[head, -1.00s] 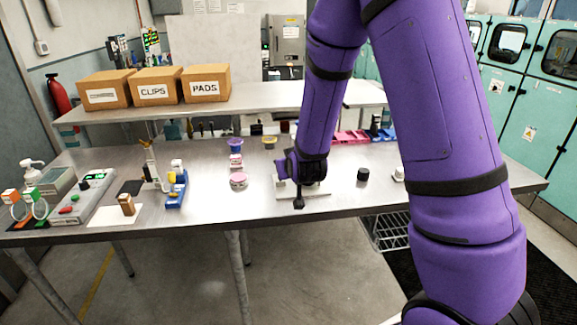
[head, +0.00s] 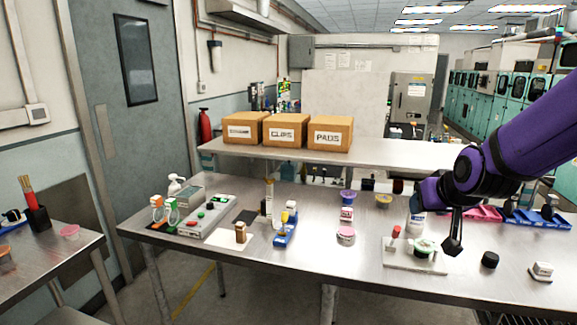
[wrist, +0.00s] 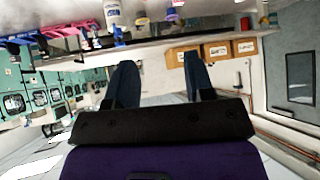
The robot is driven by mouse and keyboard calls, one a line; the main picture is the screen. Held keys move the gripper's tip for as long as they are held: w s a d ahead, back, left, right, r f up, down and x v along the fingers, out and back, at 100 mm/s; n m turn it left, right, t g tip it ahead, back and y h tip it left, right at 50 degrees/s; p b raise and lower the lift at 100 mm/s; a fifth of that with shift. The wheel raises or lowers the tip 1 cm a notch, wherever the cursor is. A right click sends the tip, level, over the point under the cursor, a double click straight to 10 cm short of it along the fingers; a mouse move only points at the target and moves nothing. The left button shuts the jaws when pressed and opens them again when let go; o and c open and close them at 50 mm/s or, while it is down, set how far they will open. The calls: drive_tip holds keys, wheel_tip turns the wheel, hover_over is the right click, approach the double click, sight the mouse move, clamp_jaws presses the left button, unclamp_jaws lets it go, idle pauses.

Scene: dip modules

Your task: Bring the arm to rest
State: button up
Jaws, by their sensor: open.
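My gripper (head: 453,238) hangs at the end of my purple arm over the right part of the steel table (head: 330,275) in the head view. It is seen edge-on there, above a pale plate (head: 398,261) that carries a green round part (head: 424,246) and a red knob (head: 396,231). In the wrist view the two dark fingers of my gripper (wrist: 158,75) stand apart with nothing between them. That view is turned over, with the table along its top edge.
A black knob (head: 490,260) and a small white block (head: 541,270) lie right of the plate. Pink cups (head: 346,235) and a blue holder (head: 286,229) stand to the left. A raised shelf with cardboard boxes (head: 331,134) runs behind. A second table (head: 75,255) is at far left.

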drive_tip(key=s+r+g, duration=0.2)
drive_tip(key=s+r, duration=0.2)
drive_tip(key=s, duration=0.8)
drive_tip(key=s+r+g, duration=0.1)
drive_tip(key=s+r, duration=0.4)
drive_tip(key=s, duration=0.6)
drive_tip(key=shift+s+d+g, duration=0.35)
drive_tip(key=shift+d+g, duration=0.05)
drive_tip(key=shift+d, duration=0.05)
